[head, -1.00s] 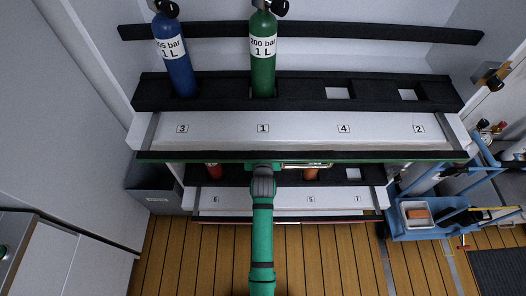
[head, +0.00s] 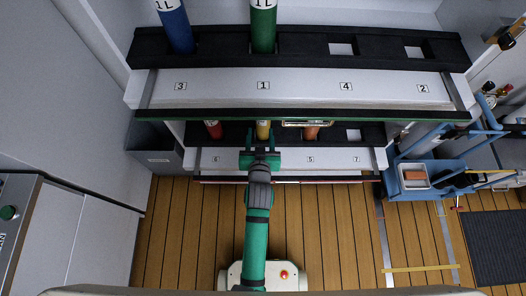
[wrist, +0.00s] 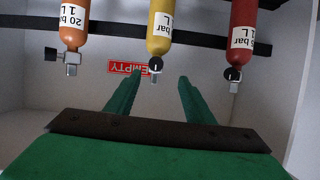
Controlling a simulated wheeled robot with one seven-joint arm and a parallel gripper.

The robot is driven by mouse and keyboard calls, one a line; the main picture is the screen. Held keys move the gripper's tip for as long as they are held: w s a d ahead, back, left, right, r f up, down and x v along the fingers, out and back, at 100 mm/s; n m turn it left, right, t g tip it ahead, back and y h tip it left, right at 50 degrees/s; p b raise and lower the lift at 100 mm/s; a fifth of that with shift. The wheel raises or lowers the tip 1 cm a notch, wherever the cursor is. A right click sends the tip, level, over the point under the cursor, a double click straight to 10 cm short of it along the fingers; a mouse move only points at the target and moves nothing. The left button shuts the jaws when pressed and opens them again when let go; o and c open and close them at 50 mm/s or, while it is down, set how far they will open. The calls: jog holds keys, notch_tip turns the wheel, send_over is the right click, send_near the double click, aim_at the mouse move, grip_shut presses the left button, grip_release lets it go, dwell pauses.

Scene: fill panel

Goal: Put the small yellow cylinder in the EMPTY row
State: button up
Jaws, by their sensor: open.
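The yellow cylinder (head: 263,131) stands in the lower rack, between a red cylinder (head: 214,130) and an orange cylinder (head: 311,131). The upper shelf hides its top in the head view. The wrist view is upside down and shows the yellow cylinder (wrist: 160,35) with its valve at the fingertips in the picture. My gripper (head: 260,140) is open and empty in front of it, with one finger on each side of its line. A red EMPTY sign (wrist: 122,68) is on the wall behind these cylinders.
The upper rack (head: 300,45) holds a blue cylinder (head: 175,28) and a green cylinder (head: 263,28); slots 4 and 2 are free. Slot 7 (head: 354,135) below is free. The upper shelf edge (head: 300,114) overhangs the lower rack. A blue trolley (head: 430,185) stands at right.

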jog(key=s, duration=1.7)
jog(key=s+r, duration=0.4)
jog(key=s, duration=0.3)
jog(key=s+d+r+t, duration=0.1)
jog(key=s+r, duration=0.4)
jog(key=s, duration=0.2)
jog(key=shift+s+t, duration=0.2)
jog(key=shift+t, duration=0.1)
